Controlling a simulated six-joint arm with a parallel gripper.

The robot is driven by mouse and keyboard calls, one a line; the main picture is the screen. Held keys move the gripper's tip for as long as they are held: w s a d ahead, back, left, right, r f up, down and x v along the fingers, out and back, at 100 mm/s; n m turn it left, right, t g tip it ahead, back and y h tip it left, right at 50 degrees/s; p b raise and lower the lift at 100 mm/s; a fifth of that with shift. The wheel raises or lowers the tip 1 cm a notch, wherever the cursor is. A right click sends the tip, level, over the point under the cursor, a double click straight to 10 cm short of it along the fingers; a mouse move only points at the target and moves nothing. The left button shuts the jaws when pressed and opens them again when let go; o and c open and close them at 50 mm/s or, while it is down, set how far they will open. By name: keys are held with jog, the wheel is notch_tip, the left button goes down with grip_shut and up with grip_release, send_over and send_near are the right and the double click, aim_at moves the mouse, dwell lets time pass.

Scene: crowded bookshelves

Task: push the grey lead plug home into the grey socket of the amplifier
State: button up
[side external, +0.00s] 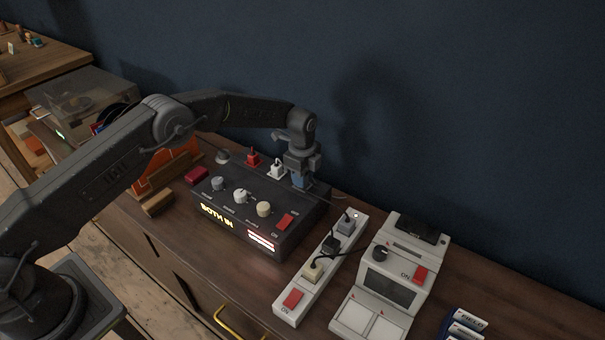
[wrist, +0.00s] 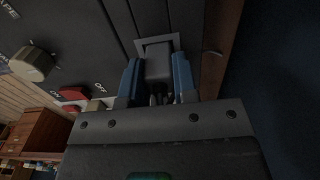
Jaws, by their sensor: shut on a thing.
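The amplifier (side external: 240,224) is a dark box with knobs, a red switch and lit yellow lettering reading "BOTH IN". My gripper (side external: 300,181) is over its back right corner, pointing down. In the wrist view, the blue fingers of my gripper (wrist: 158,80) are shut on the grey lead plug (wrist: 158,66), one on each side. The far end of the plug is at the grey socket (wrist: 157,40), a square frame on the amplifier, and looks lined up inside it. How deep it sits cannot be told. In the side view my gripper hides plug and socket.
A red plug (side external: 253,159) and a white plug (side external: 277,169) stand along the amplifier's back edge, left of my gripper. A white power strip (side external: 291,300) with plugs and a white device (side external: 390,292) are to the right. The dark wall is close behind.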

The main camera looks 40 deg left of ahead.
jog(key=shift+f, duration=0.6)
jog(key=o, duration=1)
notch_tip(320, 180, up, 14)
jog(key=shift+f, duration=0.1)
dwell(0.4)
